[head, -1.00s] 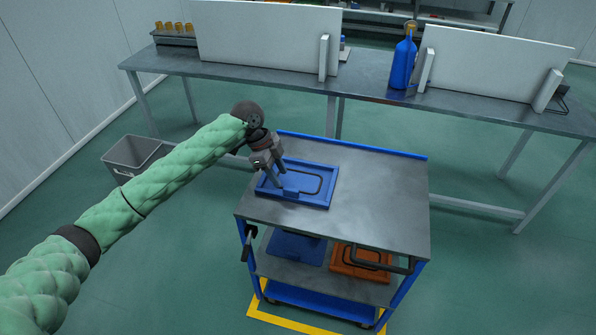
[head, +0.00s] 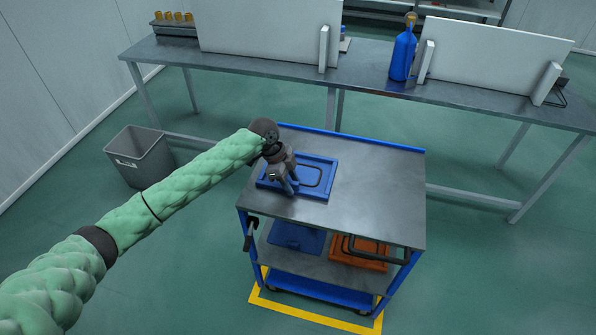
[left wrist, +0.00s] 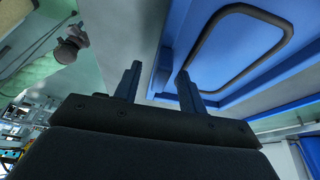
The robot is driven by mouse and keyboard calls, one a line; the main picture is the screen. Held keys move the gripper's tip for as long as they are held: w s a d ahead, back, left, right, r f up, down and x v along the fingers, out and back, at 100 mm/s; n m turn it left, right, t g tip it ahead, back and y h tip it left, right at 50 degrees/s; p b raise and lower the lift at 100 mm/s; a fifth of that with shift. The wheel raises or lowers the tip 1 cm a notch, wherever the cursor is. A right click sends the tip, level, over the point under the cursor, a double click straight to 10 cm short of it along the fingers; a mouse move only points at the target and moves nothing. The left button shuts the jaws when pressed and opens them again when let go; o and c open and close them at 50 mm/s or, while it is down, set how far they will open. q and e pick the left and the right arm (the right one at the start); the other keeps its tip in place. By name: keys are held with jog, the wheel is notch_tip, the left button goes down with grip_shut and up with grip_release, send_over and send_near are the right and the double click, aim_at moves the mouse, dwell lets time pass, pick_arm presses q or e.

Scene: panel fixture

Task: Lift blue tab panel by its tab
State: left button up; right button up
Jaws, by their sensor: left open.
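The blue tab panel (head: 318,172) lies flat on the top of the cart, with a dark rounded outline on its face. It also shows large in the left wrist view (left wrist: 232,52), on the right. My left gripper (head: 291,192) points down at the panel's near left part and covers its tab in the head view. In the left wrist view its two fingers (left wrist: 158,92) stand apart, with a blue part of the panel, likely the tab, between and beyond them. I cannot tell whether the fingers touch it. My right gripper is not in view.
The cart's grey top (head: 375,200) is clear right of the panel. The lower shelf holds another blue panel (head: 296,238) and an orange panel (head: 352,262). Behind stands a long table (head: 375,85) with white boards and a blue bottle (head: 402,57). A grey bin (head: 140,158) stands left.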

pick_arm(q)
jog(key=shift+d+f, duration=0.1)
jog(key=shift+f, duration=0.2)
grip_shut()
